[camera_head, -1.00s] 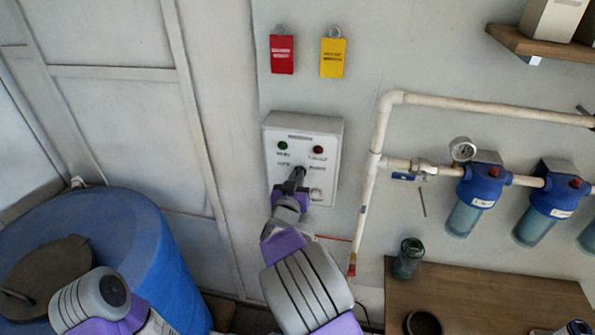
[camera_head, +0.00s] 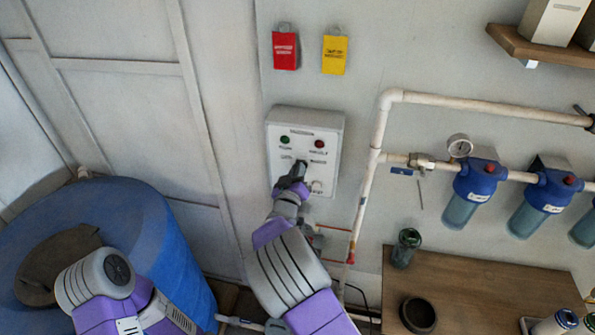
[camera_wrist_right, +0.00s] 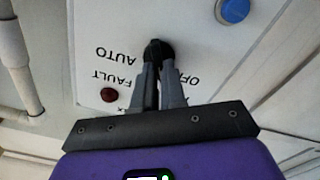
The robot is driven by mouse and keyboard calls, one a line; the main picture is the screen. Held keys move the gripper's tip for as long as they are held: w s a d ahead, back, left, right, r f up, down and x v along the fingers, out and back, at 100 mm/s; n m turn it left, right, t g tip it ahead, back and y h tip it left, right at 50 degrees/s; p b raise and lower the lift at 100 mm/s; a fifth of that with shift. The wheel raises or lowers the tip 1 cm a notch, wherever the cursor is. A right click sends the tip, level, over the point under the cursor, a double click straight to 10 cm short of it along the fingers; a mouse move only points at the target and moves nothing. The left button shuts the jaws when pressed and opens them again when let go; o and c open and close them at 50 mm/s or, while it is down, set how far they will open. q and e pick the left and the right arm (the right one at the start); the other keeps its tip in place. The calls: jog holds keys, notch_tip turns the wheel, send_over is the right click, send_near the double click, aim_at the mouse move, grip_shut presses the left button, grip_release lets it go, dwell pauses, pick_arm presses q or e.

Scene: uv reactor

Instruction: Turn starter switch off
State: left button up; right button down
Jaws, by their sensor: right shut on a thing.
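The starter switch is a black knob (camera_wrist_right: 159,49) on a white control box (camera_head: 333,150) on the wall. In the right wrist view the box appears upside down, with AUTO and OFF labels on either side of the knob. My right gripper (camera_wrist_right: 158,78) is shut on the knob, its two fingers meeting it from below in that view. In the head view the right gripper (camera_head: 299,170) covers most of the knob, so its pointing direction is hard to tell. My left arm shows at the lower left; its gripper is out of view.
The box has a green lamp (camera_head: 285,140) and a red lamp (camera_head: 319,144); a blue button (camera_wrist_right: 233,9) shows in the wrist view. A white pipe (camera_head: 377,140) runs close on the right. A blue barrel (camera_head: 170,240) stands left, a wooden table (camera_head: 460,285) right.

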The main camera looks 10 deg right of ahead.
jog(key=c, duration=1.2)
grip_release()
jog(key=shift+s, duration=0.1)
jog(key=b+v, duration=0.1)
jog(key=v, duration=0.6)
jog(key=shift+s, duration=0.2)
jog(key=shift+a+f+b, duration=0.1)
jog(key=shift+b, duration=0.2)
